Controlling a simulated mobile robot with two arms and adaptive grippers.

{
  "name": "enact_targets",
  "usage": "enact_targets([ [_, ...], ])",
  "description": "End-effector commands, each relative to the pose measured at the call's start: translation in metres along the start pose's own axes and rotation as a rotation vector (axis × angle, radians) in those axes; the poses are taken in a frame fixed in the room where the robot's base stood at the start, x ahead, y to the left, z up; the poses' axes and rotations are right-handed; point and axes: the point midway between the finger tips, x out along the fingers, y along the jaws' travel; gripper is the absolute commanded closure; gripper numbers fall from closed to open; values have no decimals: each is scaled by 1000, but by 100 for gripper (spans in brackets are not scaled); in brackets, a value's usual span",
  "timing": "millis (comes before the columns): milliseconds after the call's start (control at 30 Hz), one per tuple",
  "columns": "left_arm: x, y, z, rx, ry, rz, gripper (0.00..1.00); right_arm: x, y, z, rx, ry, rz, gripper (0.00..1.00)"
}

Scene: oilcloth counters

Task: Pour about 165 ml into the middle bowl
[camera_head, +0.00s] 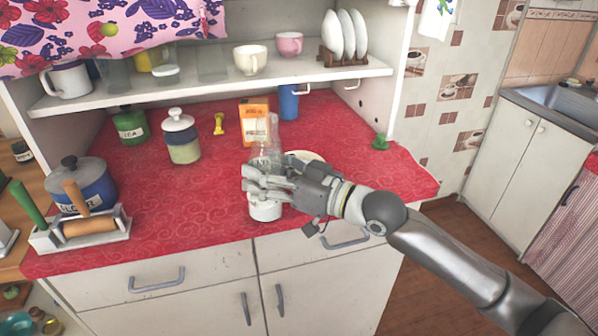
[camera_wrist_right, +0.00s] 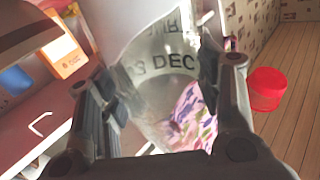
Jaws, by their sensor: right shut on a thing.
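My right gripper (camera_head: 256,180) is over the front middle of the red counter, shut on a clear glass vessel (camera_head: 267,146). In the right wrist view, my right gripper's fingers (camera_wrist_right: 160,85) stand on both sides of this vessel (camera_wrist_right: 160,68), which carries dark lettering. Any liquid in it is hard to make out. A small white bowl-like vessel (camera_head: 265,211) shows just below the gripper, partly covered by it. A pale round rim (camera_head: 305,156) shows behind the hand, mostly hidden. I cannot tell which is the middle bowl. My left gripper is out of view.
An orange carton (camera_head: 254,120) and a blue cup (camera_head: 289,103) stand behind the hand. A lidded jar (camera_head: 182,137), a green tin (camera_head: 129,125) and a blue pot (camera_head: 84,184) are to the left. A shelf (camera_head: 215,84) overhangs the back. The counter's right part is mostly clear.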

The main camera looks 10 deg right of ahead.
Motion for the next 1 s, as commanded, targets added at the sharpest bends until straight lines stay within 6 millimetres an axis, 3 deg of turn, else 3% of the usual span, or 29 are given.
enact_targets([
  [267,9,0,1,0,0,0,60,0,3,1,-155,5,0,87],
  [1000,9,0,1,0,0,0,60,0,2,1,-159,5,0,87],
])
